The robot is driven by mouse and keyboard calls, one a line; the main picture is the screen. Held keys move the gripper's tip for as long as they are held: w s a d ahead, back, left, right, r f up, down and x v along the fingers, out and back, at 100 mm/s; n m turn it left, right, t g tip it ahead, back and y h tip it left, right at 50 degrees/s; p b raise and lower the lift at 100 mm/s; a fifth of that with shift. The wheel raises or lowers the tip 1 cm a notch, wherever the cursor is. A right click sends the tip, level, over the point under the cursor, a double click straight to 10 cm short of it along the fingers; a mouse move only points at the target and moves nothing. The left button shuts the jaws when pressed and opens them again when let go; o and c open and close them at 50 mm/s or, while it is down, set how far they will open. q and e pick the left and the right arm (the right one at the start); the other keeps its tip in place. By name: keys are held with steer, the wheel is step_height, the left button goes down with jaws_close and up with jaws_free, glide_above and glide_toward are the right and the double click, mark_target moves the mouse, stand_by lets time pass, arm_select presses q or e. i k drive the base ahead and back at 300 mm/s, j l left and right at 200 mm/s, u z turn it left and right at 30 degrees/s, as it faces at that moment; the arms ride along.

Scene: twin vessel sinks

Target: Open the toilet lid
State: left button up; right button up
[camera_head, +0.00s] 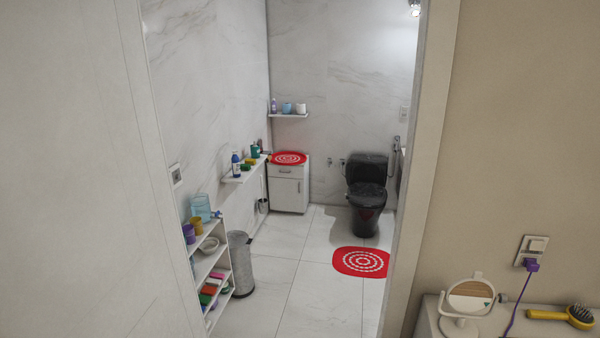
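A black toilet (368,218) stands against the far wall of the bathroom, beyond the doorway. Its dark lid (367,194) appears to lie down over the bowl, in front of the black tank (367,168). The toilet is small and far away, so fine detail of the lid is hard to tell. Neither of my grippers shows in the head view.
The doorway's right frame (422,150) is near. Inside, a shelf unit (217,262) and grey bin (241,262) line the left; a white cabinet (289,192) stands at the back. A red mat (360,262) lies before the toilet. The tiled floor (300,275) is mostly clear.

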mark_target(366, 194)
steer(key=i+z, duration=0.1)
steer(key=i, duration=0.5)
steer(key=i+j, duration=0.15)
steer(key=i, duration=0.4)
steer(key=i+j+z, duration=0.15)
steer(key=i, duration=0.4)
steer(key=i+j, duration=0.15)
steer(key=i, duration=0.45)
steer(key=l+z, duration=0.05)
